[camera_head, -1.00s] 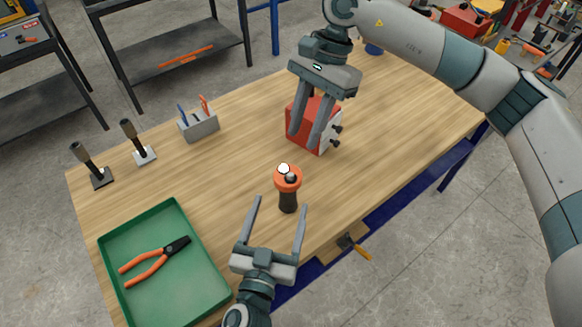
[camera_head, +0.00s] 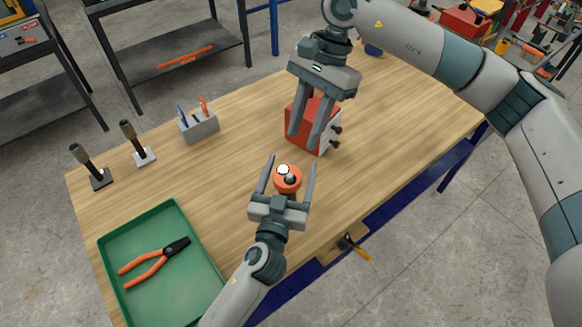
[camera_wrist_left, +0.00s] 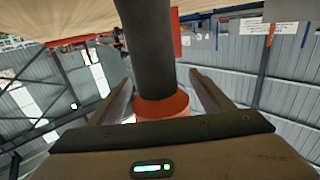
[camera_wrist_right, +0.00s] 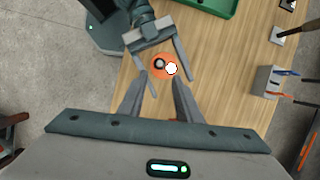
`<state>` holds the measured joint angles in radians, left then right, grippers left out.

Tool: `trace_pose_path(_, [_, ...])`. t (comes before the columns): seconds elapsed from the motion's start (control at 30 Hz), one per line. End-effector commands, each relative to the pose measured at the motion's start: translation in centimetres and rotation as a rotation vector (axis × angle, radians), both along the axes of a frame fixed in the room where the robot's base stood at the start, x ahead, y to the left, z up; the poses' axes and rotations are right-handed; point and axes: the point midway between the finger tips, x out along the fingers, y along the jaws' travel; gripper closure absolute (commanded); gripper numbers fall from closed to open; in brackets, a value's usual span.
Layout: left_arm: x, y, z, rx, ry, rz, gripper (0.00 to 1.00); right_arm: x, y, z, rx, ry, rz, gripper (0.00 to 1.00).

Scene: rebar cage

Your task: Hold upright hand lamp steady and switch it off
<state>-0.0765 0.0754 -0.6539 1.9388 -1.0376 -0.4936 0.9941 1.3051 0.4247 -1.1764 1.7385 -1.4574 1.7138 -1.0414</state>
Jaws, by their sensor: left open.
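The hand lamp (camera_head: 288,180) stands upright on the table, with an orange head, a bright white dome and a dark round knob on top. Its dark handle (camera_wrist_left: 150,50) shows between my left fingers in the left wrist view. My left gripper (camera_head: 290,163) is open, its fingers on both sides of the lamp with gaps visible. My right gripper (camera_head: 303,141) points down above and behind the lamp, fingers apart and empty. In the right wrist view the lamp's head (camera_wrist_right: 161,66) lies beyond and between the right fingertips (camera_wrist_right: 160,80).
A red box (camera_head: 303,140) with dark knobs stands behind my right gripper. A green tray (camera_head: 120,240) with orange-handled pliers (camera_head: 155,262) is at front left. Two dark-handled tools (camera_head: 92,165) and a grey holder (camera_head: 200,127) stand along the left. The table's right side is clear.

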Motion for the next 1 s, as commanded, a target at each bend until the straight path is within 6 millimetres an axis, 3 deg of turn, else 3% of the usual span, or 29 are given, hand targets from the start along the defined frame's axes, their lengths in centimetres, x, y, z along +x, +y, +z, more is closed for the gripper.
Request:
trace_pose_path(0.4, [0.43, -0.09, -0.05, 0.000, 0.001, 0.000, 0.29, 0.00, 0.00, 0.00, 0.000, 0.000, 0.000, 0.69])
trace_pose_path(0.6, [0.42, -0.09, -0.04, 0.000, 0.001, 0.000, 0.77, 0.00, 0.00, 0.00, 0.000, 0.000, 0.000, 0.69])
trace_pose_path(0.63, [0.42, -0.09, -0.05, 0.000, 0.001, 0.000, 0.80, 0.00, 0.00, 0.00, 0.000, 0.000, 0.000, 0.69])
trace_pose_path(0.77, [0.41, -0.09, -0.04, 0.000, 0.001, 0.000, 0.80, 0.00, 0.00, 0.00, 0.000, 0.000, 0.000, 1.00])
trace_pose_path(1.0, [0.41, -0.09, -0.05, 0.000, 0.001, 0.000, 0.80, 0.00, 0.00, 0.00, 0.000, 0.000, 0.000, 1.00])
